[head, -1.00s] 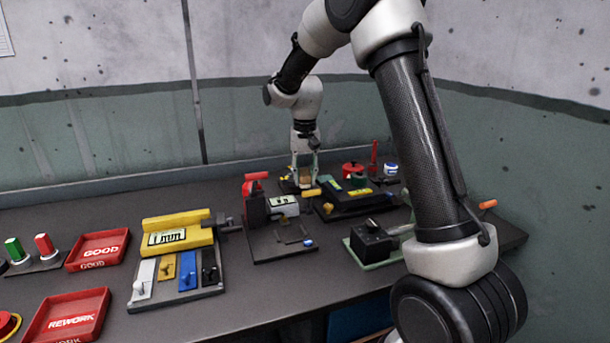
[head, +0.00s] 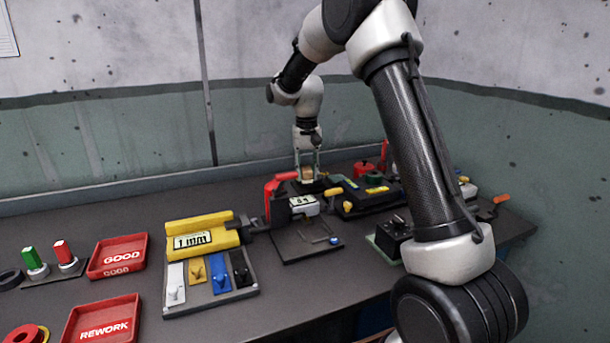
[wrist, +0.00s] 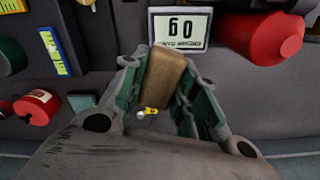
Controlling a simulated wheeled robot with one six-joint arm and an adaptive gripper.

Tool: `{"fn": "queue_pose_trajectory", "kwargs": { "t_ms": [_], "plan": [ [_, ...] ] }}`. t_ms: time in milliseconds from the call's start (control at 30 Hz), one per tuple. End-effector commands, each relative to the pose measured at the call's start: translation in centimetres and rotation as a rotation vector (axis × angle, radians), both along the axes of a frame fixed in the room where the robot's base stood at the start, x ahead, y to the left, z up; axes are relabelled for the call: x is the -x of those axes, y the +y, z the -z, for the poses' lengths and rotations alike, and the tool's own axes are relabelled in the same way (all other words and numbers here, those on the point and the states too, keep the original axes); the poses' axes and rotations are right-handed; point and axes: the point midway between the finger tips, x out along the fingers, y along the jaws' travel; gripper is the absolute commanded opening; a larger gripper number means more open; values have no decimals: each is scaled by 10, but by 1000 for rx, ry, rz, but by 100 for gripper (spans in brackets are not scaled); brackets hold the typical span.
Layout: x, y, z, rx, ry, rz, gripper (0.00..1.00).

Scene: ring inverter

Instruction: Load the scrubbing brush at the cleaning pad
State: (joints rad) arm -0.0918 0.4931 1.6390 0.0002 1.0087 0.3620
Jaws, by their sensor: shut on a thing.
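My gripper (head: 307,174) is near the back of the bench, pointing down, behind a red-handled fixture. In the wrist view my gripper (wrist: 170,85) is closed on a brown wooden block (wrist: 165,78), which appears to be the scrubbing brush. The brush also shows between the fingers in the head view (head: 307,172). Its bristles are hidden. A small yellow piece with a white ball (wrist: 148,112) shows near the brush's lower end. I cannot clearly make out the cleaning pad.
The red-handled fixture (head: 280,184) and its display (wrist: 180,27) are close to my gripper. A black and yellow device (head: 362,192) stands to its right. A yellow gauge (head: 200,238), a GOOD tray (head: 118,256) and a REWORK tray (head: 103,320) are to the left.

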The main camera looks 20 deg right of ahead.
Motion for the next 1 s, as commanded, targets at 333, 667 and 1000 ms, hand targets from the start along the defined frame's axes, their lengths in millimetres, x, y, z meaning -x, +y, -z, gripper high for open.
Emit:
{"fn": "queue_pose_trajectory", "kwargs": {
  "t_ms": [333,667,1000],
  "plan": [
    [-62,-49,2,1,1,-62,10],
    [-132,-150,16,0,1,-178,10],
    [-145,-188,27,-1,3,-228,10]
  ]
}}
